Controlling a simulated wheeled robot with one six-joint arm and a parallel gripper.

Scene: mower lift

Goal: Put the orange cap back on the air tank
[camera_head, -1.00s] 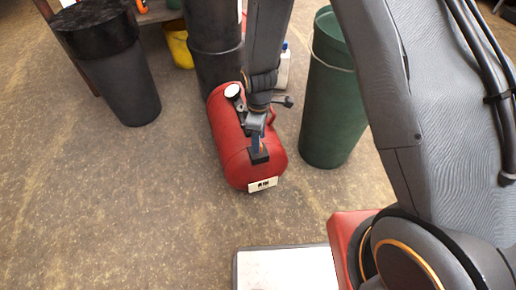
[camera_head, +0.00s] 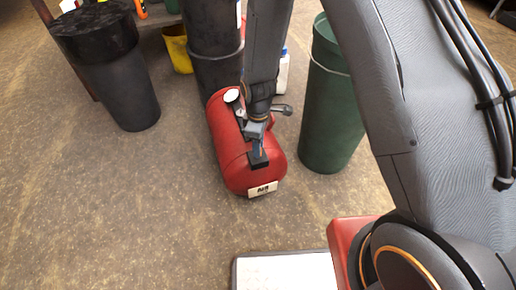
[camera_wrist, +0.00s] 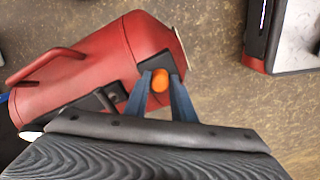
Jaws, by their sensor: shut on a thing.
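My gripper (camera_wrist: 160,78) is over a black square pad (camera_wrist: 149,73) near one end of the tank. It is shut on the orange cap (camera_wrist: 160,80), which shows between the two blue-grey fingers, over the pad. Whether the cap touches the pad I cannot tell. In the head view my gripper (camera_head: 257,150) hides the cap.
A green bin (camera_head: 330,110) stands right of the tank. Black bins (camera_head: 115,70) stand behind and to the left, with a yellow bucket (camera_head: 176,50) at the back. A white-topped platform (camera_head: 285,273) is in front. The floor left of the tank is clear.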

